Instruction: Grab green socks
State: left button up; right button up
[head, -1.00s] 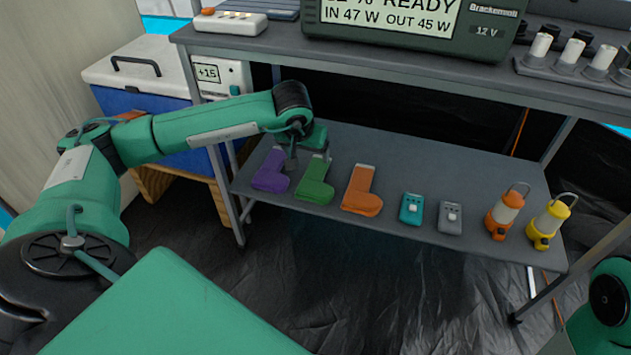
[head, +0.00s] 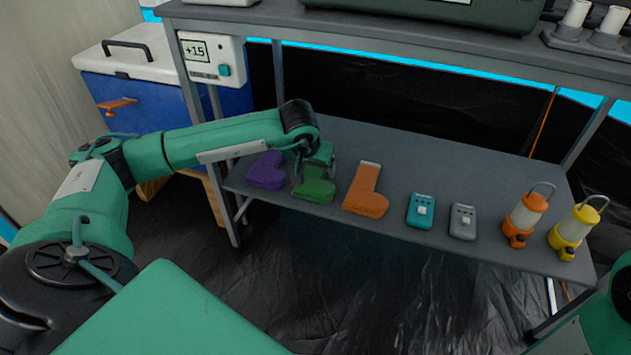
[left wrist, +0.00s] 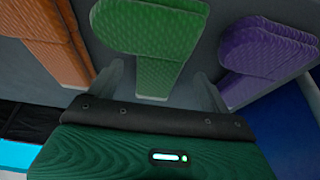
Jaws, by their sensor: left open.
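The green socks (head: 314,186) lie on the lower shelf between the purple socks and the orange socks. They also show in the left wrist view (left wrist: 146,35), with their leg part running down between my fingers. My left gripper (head: 316,172) is over the upper part of the green socks and hides some of it. In the left wrist view the left gripper (left wrist: 160,85) is open, with one finger on each side of the green leg part. Whether the fingers touch the socks I cannot tell. My right gripper is not in view.
Purple socks (head: 266,171) and orange socks (head: 366,190) lie close on either side. A teal device (head: 420,210), a grey device (head: 463,222), an orange lantern (head: 525,215) and a yellow lantern (head: 576,230) stand farther right. The upper shelf (head: 400,48) hangs above.

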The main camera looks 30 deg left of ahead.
pick_arm(q)
jog(key=shift+b+x, duration=0.35)
jog(key=shift+x, duration=0.6)
jog(key=shift+r, duration=0.1)
jog(key=shift+c, duration=0.4)
jog(key=c, duration=1)
jog(key=shift+r, duration=0.15)
